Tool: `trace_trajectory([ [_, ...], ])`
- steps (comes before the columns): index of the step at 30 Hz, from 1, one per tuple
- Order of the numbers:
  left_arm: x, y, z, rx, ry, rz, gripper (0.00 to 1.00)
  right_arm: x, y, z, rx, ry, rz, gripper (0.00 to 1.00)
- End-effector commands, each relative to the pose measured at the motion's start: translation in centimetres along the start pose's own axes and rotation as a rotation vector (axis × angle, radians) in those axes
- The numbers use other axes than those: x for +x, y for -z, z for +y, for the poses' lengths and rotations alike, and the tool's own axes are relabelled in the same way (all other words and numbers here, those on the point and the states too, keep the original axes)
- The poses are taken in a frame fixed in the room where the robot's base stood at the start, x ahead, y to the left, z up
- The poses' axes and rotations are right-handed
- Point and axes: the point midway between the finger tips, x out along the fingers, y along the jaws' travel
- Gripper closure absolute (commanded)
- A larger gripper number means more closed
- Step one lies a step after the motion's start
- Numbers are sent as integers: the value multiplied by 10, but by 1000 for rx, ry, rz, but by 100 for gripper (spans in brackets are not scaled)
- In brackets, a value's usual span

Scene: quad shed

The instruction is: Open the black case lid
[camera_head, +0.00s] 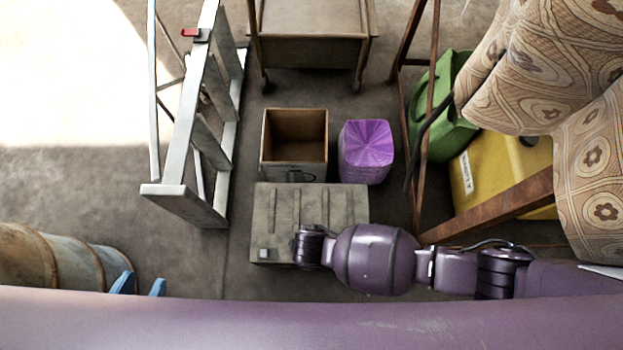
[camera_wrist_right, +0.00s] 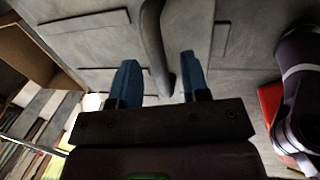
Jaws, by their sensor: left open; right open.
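The black case (camera_head: 345,200) looks dark grey and lies on the floor at the centre of the head view. Its ribbed lid appears shut. A small pale square piece (camera_head: 263,254) shows at its front left corner. My right arm reaches in over the case's front edge, and its gripper is hidden there. In the wrist view my right gripper (camera_wrist_right: 157,75) is open, with a dark curved bar (camera_wrist_right: 152,40), perhaps a handle, between its blue fingers. No grip on it shows. Behind it is a grey panelled surface. My left gripper (camera_head: 140,285) is open and empty, left of the case.
An open cardboard box (camera_head: 295,135) and a purple container (camera_head: 366,150) stand just behind the case. A metal stepladder (camera_head: 205,120) is at left, a rusty barrel (camera_head: 60,258) at lower left. Rusty bars, a yellow box (camera_head: 500,175) and patterned fabric (camera_head: 535,75) crowd the right.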

Motion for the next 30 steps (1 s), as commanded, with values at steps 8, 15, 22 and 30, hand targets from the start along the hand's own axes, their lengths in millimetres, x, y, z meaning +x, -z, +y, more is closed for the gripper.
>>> trace_trajectory([
  [8, 0, 1, 0, 0, 1, 2, 57, 0, 0, 1, 0, -1, 1, 68],
  [15, 0, 1, 0, 0, 1, 2, 57, 0, 0, 0, 0, -1, 1, 100],
  [22, 0, 1, 0, 1, 1, 2, 57, -1, 0, 1, 0, 0, 1, 100],
  [30, 0, 3, -1, 4, 1, 0, 57, -1, 0, 17, -1, 19, -7, 100],
])
